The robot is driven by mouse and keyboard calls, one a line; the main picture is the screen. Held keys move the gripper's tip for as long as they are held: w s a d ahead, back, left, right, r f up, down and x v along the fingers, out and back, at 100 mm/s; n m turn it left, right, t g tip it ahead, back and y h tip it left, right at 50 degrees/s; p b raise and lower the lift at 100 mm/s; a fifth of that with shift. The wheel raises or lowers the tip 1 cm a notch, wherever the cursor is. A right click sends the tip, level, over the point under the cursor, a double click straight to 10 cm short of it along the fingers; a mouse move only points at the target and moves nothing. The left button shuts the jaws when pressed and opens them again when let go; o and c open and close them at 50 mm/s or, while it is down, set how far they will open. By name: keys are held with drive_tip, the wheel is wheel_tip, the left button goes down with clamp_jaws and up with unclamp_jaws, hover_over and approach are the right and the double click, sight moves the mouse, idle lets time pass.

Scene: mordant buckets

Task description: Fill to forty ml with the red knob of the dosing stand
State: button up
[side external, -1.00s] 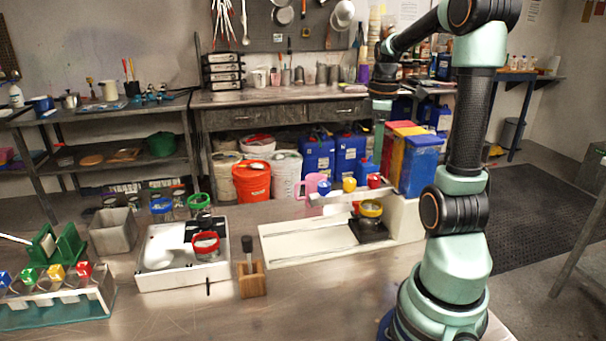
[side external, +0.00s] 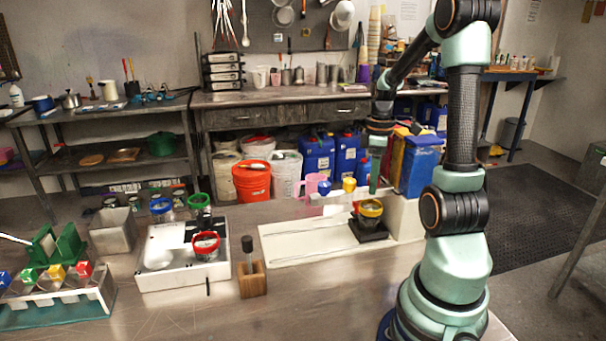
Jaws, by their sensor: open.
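The dosing stand (side external: 407,215) is white, with a row of knobs along its front bar. The blue knob (side external: 324,187) and yellow knob (side external: 349,184) show; the red knob is hidden behind my gripper. My gripper (side external: 374,188) is open and points down at the right end of the bar, where the red knob sits. I cannot tell whether it touches the knob.
A white tray (side external: 185,279) with a red-rimmed jar (side external: 206,245), a wooden block (side external: 253,281) and a rack of coloured-capped items (side external: 60,305) stand left.

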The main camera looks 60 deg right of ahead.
drive_tip(key=shift+c, duration=0.3)
drive_tip(key=c, duration=0.8)
drive_tip(key=n, duration=0.4)
clamp_jaws()
drive_tip(key=shift+c, duration=0.7)
unclamp_jaws()
drive_tip(key=n, duration=0.6)
